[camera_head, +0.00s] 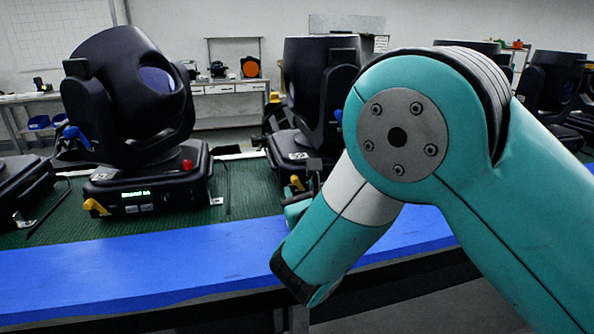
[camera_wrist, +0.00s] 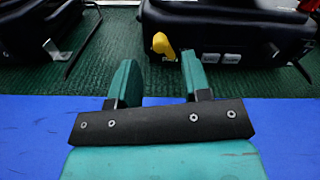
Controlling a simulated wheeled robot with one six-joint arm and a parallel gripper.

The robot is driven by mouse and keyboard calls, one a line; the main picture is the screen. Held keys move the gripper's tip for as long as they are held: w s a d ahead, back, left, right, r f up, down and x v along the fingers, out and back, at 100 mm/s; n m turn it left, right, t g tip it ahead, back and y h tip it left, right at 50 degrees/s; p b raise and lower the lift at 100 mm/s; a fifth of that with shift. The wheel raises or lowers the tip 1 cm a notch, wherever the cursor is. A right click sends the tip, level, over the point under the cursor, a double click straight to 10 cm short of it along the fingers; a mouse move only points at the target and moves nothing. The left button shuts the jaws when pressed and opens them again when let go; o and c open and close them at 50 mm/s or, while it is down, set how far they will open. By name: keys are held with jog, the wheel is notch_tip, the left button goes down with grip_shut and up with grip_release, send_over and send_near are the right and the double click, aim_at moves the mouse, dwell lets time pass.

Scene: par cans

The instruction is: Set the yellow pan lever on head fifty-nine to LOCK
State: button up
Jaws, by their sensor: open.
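A black moving head (camera_head: 128,100) stands at the left with a small lit display, too small to read surely. A yellow lever (camera_head: 95,207) sticks out at its base's front left corner. A second black head (camera_head: 318,85) stands partly behind my arm, with a yellow lever (camera_head: 297,183) on its base. I cannot tell which is head fifty-nine. My gripper (camera_wrist: 159,66) is open and empty. In the wrist view a yellow lever (camera_wrist: 162,46) on a black base (camera_wrist: 225,30) shows beyond the gap between the fingers, apparently untouched. The gripper is mostly hidden in the head view.
The heads stand on a green mat (camera_head: 245,190) behind a blue bench edge (camera_head: 130,265). Blue levers (camera_head: 76,137) sit on the yokes. A red knob (camera_head: 187,165) is on the left head's base. A black bracket (camera_wrist: 85,38) lies left of the fingers. More heads stand at right.

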aim_at(296, 181)
jog(key=shift+p+x, duration=0.5)
jog(key=shift+x, duration=1.55)
grip_shut()
jog(key=m, duration=0.2)
jog(key=shift+w+d+r+m, duration=0.15)
jog(key=shift+d+m, duration=0.15)
jog(key=shift+d, duration=0.05)
jog(key=m, duration=0.1)
jog(key=d+m+b, duration=0.1)
jog(key=m, duration=0.1)
jog(key=shift+w+m, duration=0.15)
jog(key=shift+m, duration=0.15)
jog(key=shift+w+d+f+m+b, duration=0.1)
jog(key=shift+d+m+b, duration=0.25)
jog(key=shift+m, duration=0.6)
jog(key=shift+d+f+m+b, duration=0.15)
jog(key=shift+m+b, duration=0.35)
jog(key=shift+m, duration=0.5)
jog(key=shift+w+d+r+m+b, duration=0.1)
jog(key=shift+d+m+b, duration=0.25)
jog(key=shift+m, duration=0.6)
